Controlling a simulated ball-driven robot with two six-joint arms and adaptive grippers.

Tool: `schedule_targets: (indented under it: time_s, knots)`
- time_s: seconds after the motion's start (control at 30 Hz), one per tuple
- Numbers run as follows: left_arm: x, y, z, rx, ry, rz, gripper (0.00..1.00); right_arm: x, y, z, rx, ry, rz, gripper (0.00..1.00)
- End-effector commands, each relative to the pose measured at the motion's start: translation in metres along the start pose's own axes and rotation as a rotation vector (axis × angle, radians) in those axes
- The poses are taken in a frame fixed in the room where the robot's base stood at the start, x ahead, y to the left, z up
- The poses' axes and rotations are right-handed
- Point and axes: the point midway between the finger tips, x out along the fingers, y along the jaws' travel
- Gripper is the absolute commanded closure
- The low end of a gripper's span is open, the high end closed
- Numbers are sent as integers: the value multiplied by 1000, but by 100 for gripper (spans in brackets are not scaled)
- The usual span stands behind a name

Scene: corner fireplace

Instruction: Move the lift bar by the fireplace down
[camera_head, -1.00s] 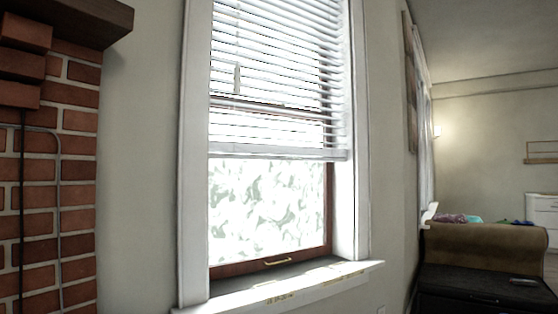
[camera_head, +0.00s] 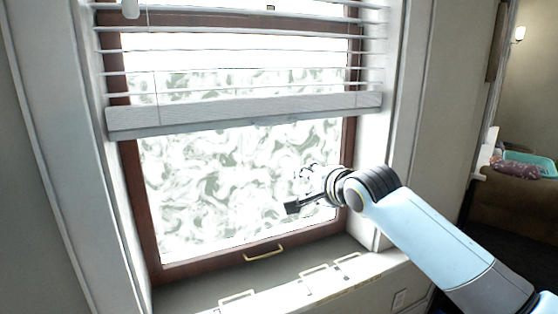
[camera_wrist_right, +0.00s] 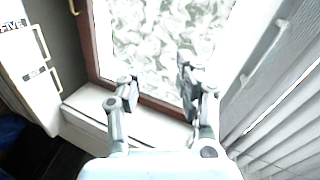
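The lift bar appears to be the white bottom rail (camera_head: 245,113) of the window blind, level across the window. In the right wrist view, the rail (camera_wrist_right: 262,52) runs slanted at the right. My right gripper (camera_head: 298,190) is in front of the pane, below the rail and apart from it. In the right wrist view, the right gripper (camera_wrist_right: 158,83) has its two fingers spread with nothing between them. A brass handle (camera_head: 264,254) sits on the brown lower sash frame. My left gripper is not in view.
White slats (camera_head: 235,50) hang above the rail. The wall (camera_head: 440,110) is right of the window. A brown sofa (camera_head: 510,208) with a teal basket (camera_head: 530,163) stands farther right.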

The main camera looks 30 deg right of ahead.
Motion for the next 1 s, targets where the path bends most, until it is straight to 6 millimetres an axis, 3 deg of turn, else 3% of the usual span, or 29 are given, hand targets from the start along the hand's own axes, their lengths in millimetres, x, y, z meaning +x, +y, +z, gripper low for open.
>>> schedule_targets:
  time_s: [0.03,0.1,0.23,0.37,0.8,1.0]
  knots:
    - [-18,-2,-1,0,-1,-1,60,-15,-49,-7,55,0,-50,66]
    - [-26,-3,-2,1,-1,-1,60,-28,-88,-11,124,-5,-100,66]
    - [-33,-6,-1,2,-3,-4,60,-42,-125,-14,197,-14,-149,66]
    - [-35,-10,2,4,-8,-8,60,-35,-133,-15,218,-16,-158,66]
    - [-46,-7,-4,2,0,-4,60,44,-145,-14,214,-16,-158,66]
    - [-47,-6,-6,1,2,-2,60,60,-146,-14,212,-15,-158,66]
